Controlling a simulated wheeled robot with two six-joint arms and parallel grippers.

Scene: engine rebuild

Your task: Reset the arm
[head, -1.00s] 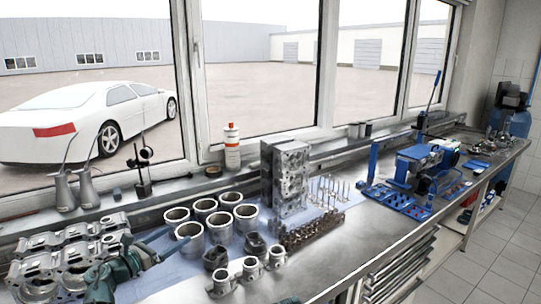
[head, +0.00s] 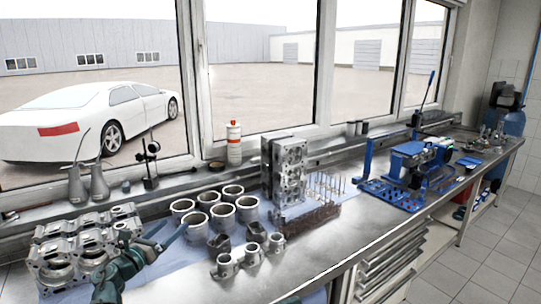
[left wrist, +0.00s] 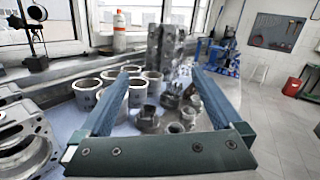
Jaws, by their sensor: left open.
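My left gripper (head: 169,234) is in the head view at the lower left, above the bench between the engine block and the cylinder liners. Its two long fingers are apart with nothing between them. In the left wrist view the open fingers (left wrist: 162,76) point over the bench toward the liners (left wrist: 88,92) and smaller metal parts (left wrist: 174,128) beyond. The arm hides part of the engine block (head: 62,257). My right gripper's jaws do not show.
The cylinder liners (head: 195,226) stand mid-bench. A tall metal block (head: 285,170) and upright valves (head: 325,187) stand further right. A blue fixture (head: 410,165) sits at the far end. The bench's front steel top (head: 350,235) is clear.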

